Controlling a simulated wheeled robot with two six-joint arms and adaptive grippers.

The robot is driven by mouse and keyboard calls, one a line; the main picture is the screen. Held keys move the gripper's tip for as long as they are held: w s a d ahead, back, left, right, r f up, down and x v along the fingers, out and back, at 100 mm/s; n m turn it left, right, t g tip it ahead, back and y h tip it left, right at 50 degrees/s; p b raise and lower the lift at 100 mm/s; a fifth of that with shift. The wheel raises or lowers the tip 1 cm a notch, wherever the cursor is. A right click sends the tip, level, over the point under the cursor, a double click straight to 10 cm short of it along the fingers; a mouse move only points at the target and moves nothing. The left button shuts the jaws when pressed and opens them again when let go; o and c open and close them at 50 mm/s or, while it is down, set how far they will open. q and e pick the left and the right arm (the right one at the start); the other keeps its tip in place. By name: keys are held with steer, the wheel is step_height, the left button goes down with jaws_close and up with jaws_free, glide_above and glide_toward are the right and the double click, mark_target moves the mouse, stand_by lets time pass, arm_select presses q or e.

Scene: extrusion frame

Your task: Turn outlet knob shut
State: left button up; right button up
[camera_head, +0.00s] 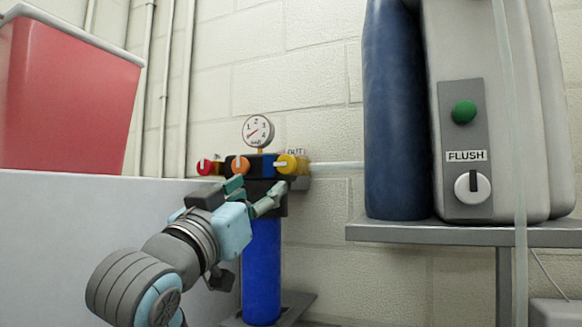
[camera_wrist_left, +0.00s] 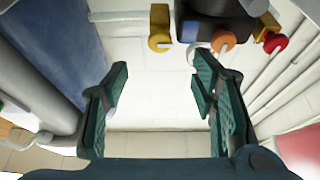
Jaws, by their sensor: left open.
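The yellow knob (camera_head: 288,164) sits at the right end of the filter head, beside a sign reading OUT. In the left wrist view the yellow knob (camera_wrist_left: 159,41) is at the top, beyond the fingertips. An orange knob (camera_head: 240,165) and a red knob (camera_head: 205,166) are to its left; the wrist view shows them to its right. My left gripper (camera_head: 257,193) is open and empty, just below and in front of the head. In the wrist view its green-padded fingers (camera_wrist_left: 160,88) are wide apart, with no knob between them. My right gripper is not in view.
A pressure gauge (camera_head: 258,131) stands above the head, and a blue filter housing (camera_head: 262,270) hangs below. A clear tube runs right from the yellow knob. On the right, a grey shelf (camera_head: 420,233) bears a dark blue cylinder (camera_head: 395,120) and a FLUSH unit. A red bin (camera_head: 65,95) is at left.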

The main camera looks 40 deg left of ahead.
mark_target(285, 166)
arm_select(q)
steer(key=p+x, duration=0.4)
steer(key=x, duration=0.8)
steer(key=shift+w, duration=0.2)
steer(key=shift+s, duration=0.45)
steer(key=shift+c, duration=0.7)
steer(key=shift+d, duration=0.1)
steer(key=c, duration=1)
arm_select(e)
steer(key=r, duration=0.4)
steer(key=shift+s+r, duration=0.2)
